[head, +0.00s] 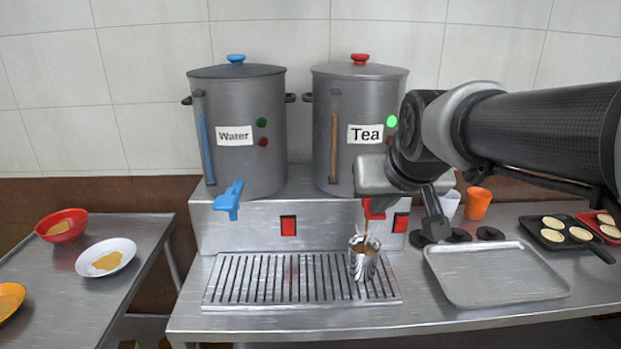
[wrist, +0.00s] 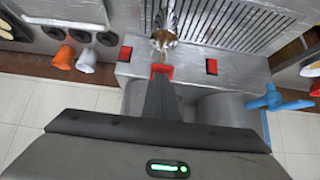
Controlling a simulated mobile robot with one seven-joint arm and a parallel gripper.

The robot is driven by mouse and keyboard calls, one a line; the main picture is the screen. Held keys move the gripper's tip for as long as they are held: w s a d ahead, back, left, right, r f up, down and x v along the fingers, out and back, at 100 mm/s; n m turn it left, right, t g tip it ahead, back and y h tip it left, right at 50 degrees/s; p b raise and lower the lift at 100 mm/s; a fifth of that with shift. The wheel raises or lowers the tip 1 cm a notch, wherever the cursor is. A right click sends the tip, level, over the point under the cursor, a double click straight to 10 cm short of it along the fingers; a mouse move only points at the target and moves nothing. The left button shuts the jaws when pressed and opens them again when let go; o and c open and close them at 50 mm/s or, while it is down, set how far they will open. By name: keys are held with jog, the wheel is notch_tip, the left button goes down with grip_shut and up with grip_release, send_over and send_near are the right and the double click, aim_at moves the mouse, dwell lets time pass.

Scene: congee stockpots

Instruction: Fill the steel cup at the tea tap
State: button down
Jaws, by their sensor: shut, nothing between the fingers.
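The steel cup (head: 363,260) stands upright on the drip grate under the red tea tap (head: 374,209). A thin brown stream runs from the tap into the cup, and brown liquid shows in it. The cup also shows in the wrist view (wrist: 164,38), beyond the red tap lever (wrist: 162,70). My gripper (wrist: 161,84) is shut and empty, with its fingertips at the lever; the fingers appear to touch it. In the head view my arm hides part of the tea pot (head: 345,100) and the tap. The tea pot's green light is bright.
The water pot (head: 240,105) with its blue tap (head: 229,200) stands to the left. Right of the drip grate (head: 240,280) lie an empty metal tray (head: 495,275), an orange cup (head: 477,204), a white cup (head: 449,204) and a black pan (head: 560,233). Bowls stand on the left table.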

jog(key=shift+r+p, duration=0.6)
jog(key=shift+r, duration=0.2)
